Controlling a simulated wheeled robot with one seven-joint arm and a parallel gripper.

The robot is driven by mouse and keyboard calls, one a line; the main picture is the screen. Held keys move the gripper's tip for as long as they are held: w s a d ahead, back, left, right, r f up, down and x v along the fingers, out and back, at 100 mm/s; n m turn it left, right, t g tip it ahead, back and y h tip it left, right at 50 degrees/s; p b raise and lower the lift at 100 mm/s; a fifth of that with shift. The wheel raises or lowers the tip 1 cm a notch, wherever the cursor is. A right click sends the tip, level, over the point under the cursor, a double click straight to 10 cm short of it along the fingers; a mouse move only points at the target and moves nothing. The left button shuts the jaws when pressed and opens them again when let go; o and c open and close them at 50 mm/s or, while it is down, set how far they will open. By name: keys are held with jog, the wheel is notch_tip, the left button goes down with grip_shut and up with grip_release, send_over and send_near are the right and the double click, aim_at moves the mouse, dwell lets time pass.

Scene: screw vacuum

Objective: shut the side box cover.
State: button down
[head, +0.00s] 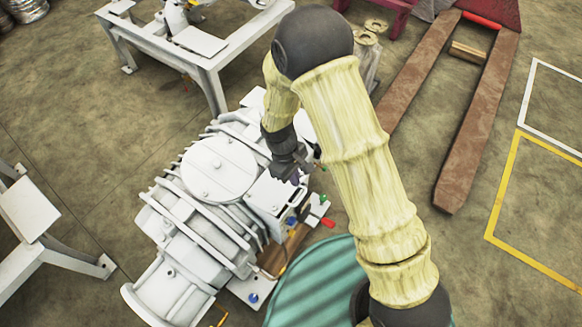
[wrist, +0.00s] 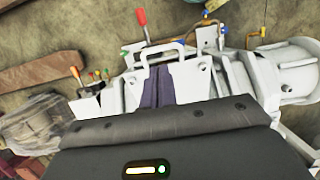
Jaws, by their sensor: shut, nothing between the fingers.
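The white ribbed screw vacuum machine (head: 185,215) stands at the centre-left of the head view. Its side box, with a flat white top plate (head: 268,194), is on its right side. My gripper (head: 295,178) is down at the right edge of that plate, largely hidden by my wrist. In the wrist view, the dark fingers (wrist: 158,88) are together and empty, in front of white box parts and a white handle-shaped frame (wrist: 146,56). I cannot tell whether the fingers touch the box or how far open the cover is.
Red levers (head: 328,222) and blue knobs (head: 291,221) stick out near the box. A teal striped round surface (head: 322,285) is in front. A white metal table (head: 200,62) stands behind, and brown forks (head: 478,125) lie at the right. Open floor surrounds these.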

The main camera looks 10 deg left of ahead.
jog(key=x, duration=0.5)
jog(key=shift+f, duration=0.15)
